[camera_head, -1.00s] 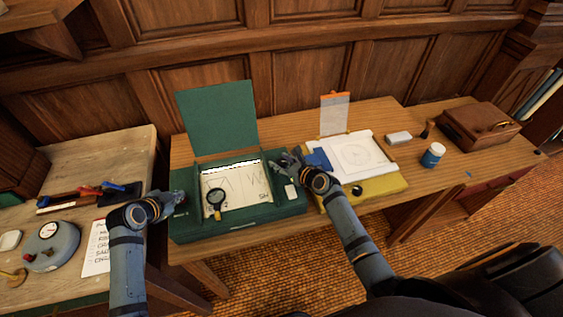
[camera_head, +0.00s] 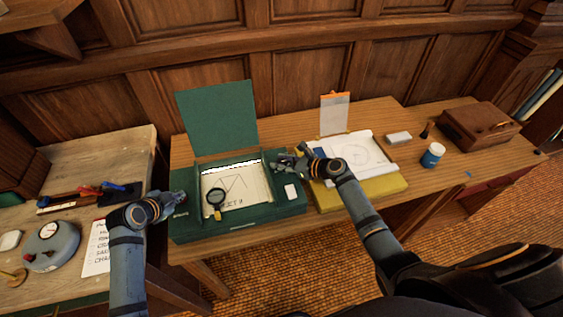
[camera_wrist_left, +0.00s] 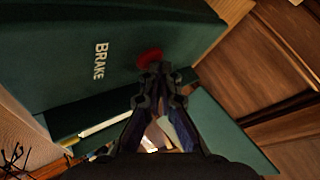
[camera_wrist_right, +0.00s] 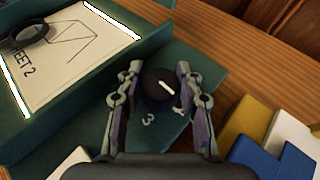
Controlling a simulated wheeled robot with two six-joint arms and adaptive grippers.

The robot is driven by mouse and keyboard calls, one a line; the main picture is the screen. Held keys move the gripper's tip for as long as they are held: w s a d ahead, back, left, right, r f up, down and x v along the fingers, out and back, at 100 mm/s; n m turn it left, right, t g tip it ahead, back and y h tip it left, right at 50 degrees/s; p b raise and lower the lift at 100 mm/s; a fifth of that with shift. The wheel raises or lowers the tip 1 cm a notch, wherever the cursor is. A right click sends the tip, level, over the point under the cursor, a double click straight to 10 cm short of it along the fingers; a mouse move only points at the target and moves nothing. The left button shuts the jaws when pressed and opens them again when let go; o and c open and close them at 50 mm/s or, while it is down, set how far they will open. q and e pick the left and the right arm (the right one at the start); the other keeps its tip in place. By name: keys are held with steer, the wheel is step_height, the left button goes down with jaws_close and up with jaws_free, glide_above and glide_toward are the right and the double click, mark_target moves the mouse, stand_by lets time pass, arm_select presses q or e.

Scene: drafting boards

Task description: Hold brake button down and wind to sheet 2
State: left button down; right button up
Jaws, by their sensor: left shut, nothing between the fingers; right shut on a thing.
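The green drafting box (camera_head: 245,222) stands with its lid up, and its window shows a paper sheet (camera_head: 238,183) with an angular line drawing. In the right wrist view the sheet (camera_wrist_right: 62,62) reads "SHEET 2". My left gripper (camera_head: 178,197) is shut and empty at the box's left side. Its tips (camera_wrist_left: 161,69) are at the red button (camera_wrist_left: 150,57) beside the word BRAKE; how far the button is pressed I cannot tell. My right gripper (camera_wrist_right: 156,72) is shut on the dark knob (camera_wrist_right: 155,93), which has a white pointer and numbers beside it.
A magnifier (camera_head: 215,197) lies over the sheet's lower left. A yellow board (camera_head: 385,187) with white paper stands just right of the box. A blue-labelled jar (camera_head: 432,156) and a wooden case (camera_head: 479,127) are further right. A side table (camera_head: 90,160) with tools is left.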

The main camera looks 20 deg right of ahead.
arm_select(q)
steer(key=shift+f, duration=0.1)
arm_select(e)
steer(key=shift+s+f+n+g+y, duration=0.1)
steer(key=shift+f+n+g+y, duration=0.05)
steer(key=shift+n+g+y, duration=0.9)
steer(key=shift+n, duration=0.25)
steer(key=o, duration=0.9)
steer(key=v, duration=1.2)
